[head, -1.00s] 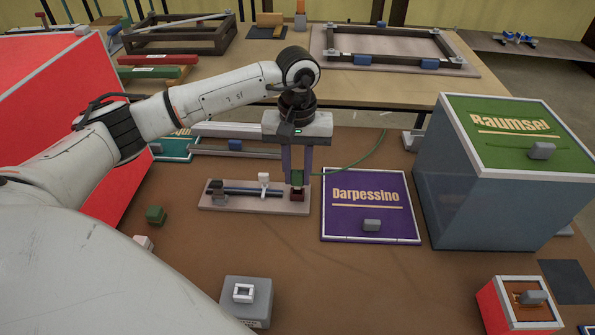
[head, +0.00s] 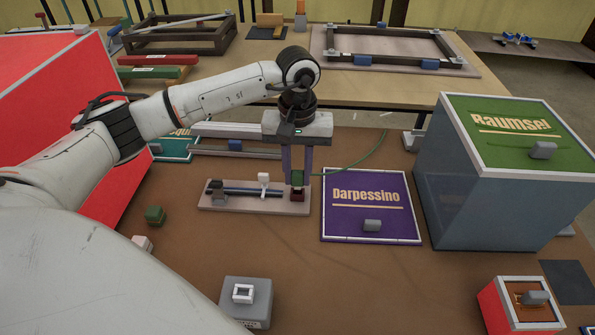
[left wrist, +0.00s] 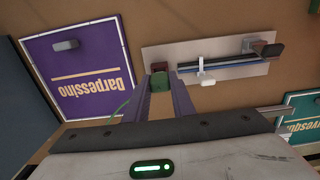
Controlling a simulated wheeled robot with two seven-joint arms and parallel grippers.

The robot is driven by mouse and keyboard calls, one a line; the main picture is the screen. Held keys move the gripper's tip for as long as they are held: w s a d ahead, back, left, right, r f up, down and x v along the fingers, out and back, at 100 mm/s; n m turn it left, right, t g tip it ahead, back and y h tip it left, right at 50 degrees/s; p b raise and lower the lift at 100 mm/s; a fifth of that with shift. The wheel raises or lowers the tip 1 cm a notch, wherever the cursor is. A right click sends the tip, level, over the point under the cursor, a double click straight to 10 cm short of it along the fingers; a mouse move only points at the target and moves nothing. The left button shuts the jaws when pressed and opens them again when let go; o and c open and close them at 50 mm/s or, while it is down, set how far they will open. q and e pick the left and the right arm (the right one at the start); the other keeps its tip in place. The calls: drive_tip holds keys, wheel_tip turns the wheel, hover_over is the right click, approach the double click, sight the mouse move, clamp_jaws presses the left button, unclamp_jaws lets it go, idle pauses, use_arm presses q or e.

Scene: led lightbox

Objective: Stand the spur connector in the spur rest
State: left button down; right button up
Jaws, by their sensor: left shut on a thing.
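The spur connector, which I take to be the small green block (head: 297,177) with a thin green cable (head: 362,162), is between the fingers of my left gripper (head: 297,170). The gripper points down and is shut on it. The block also shows between the fingertips in the left wrist view (left wrist: 160,69). Directly below it is a small dark red block (head: 299,194) at the right end of a pale board (head: 240,205); this may be the spur rest. I cannot tell whether the connector touches it or sits in it. My right gripper is not in view.
The board also carries a dark rail and a white clip (head: 264,179). A purple Darpessino panel (head: 340,220) lies to its right, and a tall Raumsel box (head: 470,190) stands beyond. Brown table is clear between.

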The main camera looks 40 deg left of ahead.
use_arm(q)
drive_tip(key=shift+f+b, duration=0.75)
drive_tip(key=shift+f, duration=0.3)
drive_tip(key=c, duration=1.4)
unclamp_jaws()
drive_tip(key=shift+c, duration=0.2)
drive_tip(key=shift+r+p, duration=2.55)
drive_tip(key=shift+r, duration=1.5)
